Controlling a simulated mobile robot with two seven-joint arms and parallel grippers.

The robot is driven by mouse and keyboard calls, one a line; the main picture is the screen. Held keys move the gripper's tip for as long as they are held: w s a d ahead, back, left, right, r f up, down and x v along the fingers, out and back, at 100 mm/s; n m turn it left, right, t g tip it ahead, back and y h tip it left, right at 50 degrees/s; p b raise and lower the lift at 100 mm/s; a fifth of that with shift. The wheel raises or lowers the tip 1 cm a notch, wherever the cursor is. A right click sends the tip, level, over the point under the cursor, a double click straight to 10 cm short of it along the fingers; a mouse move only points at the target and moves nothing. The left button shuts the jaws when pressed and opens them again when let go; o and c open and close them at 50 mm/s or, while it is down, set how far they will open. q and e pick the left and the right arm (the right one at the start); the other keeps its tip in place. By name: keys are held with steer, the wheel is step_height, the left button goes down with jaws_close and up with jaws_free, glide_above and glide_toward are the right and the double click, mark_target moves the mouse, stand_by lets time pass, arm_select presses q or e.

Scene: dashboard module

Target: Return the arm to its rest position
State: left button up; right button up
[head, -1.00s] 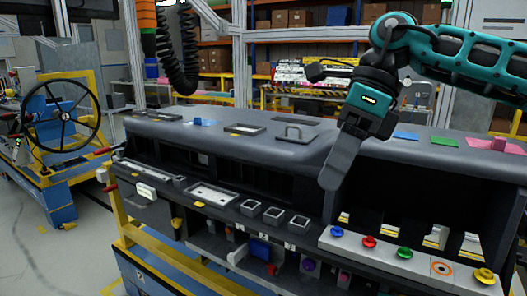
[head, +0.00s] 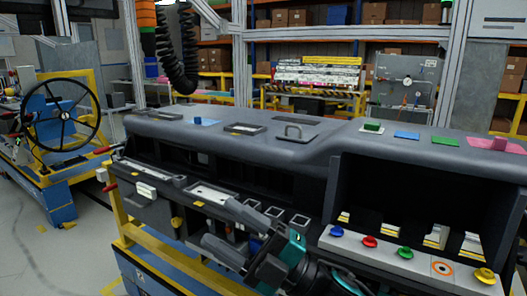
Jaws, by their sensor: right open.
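My right gripper (head: 220,224) is low in the head view, in front of the dashboard module's lower front. Its two dark fingers are spread apart, point to the left, and hold nothing that I can see. The teal and black wrist of my right arm (head: 290,254) comes up from the bottom edge. The arm hides part of the lower shelf and the left end of the button panel's underside. The grey dashboard module (head: 300,150) stands across the middle. My left gripper is not in view.
The button panel (head: 388,254) carries blue, red, green and yellow buttons at the right. Coloured pads, including a green one (head: 445,141), lie on the dashboard top. A yellow frame (head: 122,225) edges the module's left. A steering wheel stand (head: 62,115) is farther left, with open floor between.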

steer(key=d+f+m+t+h, duration=0.5)
steer(key=d+f+m+h, duration=0.15)
steer(key=f+m, duration=0.3)
steer(key=d+f+m+t+h, duration=0.5)
steer(key=f+m+h, duration=0.2)
steer(key=f+m, duration=0.25)
steer(key=s+d+f+m+g+h, duration=0.3)
steer(key=s+d+f+m, duration=0.1)
steer(key=s+f, duration=0.3)
steer(key=s+d+f+m+g+h, duration=0.2)
steer(key=s+d+f, duration=0.4)
steer(key=f, duration=0.4)
steer(key=shift+s+d+m+g+h, duration=0.4)
steer(key=shift+d+m+h, duration=0.25)
steer(key=shift+m+h, duration=0.4)
